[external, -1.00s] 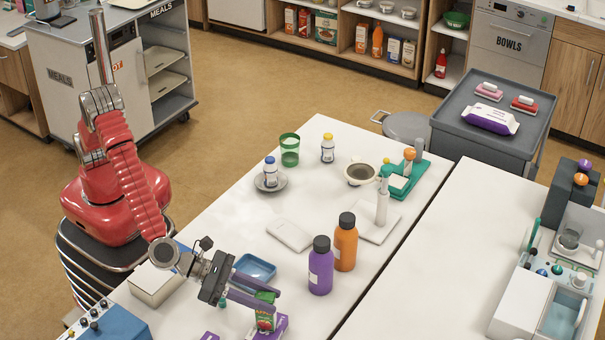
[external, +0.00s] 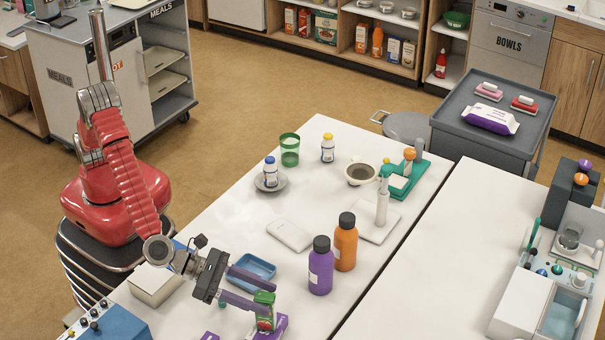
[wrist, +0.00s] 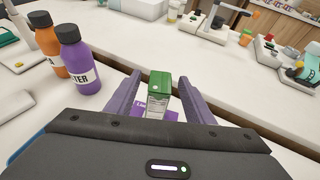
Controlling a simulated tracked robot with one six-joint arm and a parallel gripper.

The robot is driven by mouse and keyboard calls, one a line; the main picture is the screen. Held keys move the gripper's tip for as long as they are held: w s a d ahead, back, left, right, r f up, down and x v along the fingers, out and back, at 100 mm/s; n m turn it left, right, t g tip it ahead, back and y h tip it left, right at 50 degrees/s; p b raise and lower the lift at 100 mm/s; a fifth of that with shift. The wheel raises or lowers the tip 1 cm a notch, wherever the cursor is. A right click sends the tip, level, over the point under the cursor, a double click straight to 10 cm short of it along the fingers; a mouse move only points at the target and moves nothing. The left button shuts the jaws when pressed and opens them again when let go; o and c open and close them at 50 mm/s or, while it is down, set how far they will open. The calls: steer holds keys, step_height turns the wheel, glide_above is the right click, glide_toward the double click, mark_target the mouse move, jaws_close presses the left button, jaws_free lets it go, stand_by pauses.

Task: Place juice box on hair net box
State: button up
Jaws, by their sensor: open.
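The juice box (external: 264,320) is a small upright carton, green on top with a red front. It also shows in the wrist view (wrist: 158,98), between my fingers. A purple box (external: 279,325), which I take for the hair net box, lies low under or right beside the carton. Its purple, lettered face shows in the wrist view (wrist: 140,111), partly hidden by the carton; I cannot fully tell the contact. My gripper (external: 270,298) is open, its purple fingers on either side of the carton. In the wrist view (wrist: 161,76) gaps show beside the carton.
A purple bottle (external: 320,270) and an orange bottle (external: 345,246) stand to the right of my gripper. A blue tray (external: 258,266) lies just behind the fingers, and a white box (external: 154,284) is to the left. The white table (external: 240,220) is clear in places.

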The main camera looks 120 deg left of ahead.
steer(key=v, duration=1)
steer(key=shift+s, duration=0.35)
steer(key=shift+d+r, duration=0.1)
steer(key=shift+r, duration=0.05)
steer(key=s+a+r+n+g+y, duration=0.1)
steer(key=s+a+r+n+g, duration=0.2)
steer(key=s+a+n, duration=0.6)
steer(key=s+a+r+n+g, duration=0.3)
steer(key=s+a+n, duration=0.4)
steer(key=s+a, duration=0.3)
steer(key=s+a+n+h, duration=0.1)
steer(key=s+n+h, duration=0.5)
steer(key=s+n, duration=0.9)
steer(key=s+f, duration=0.1)
steer(key=s, duration=0.5)
steer(key=shift+g, duration=0.4)
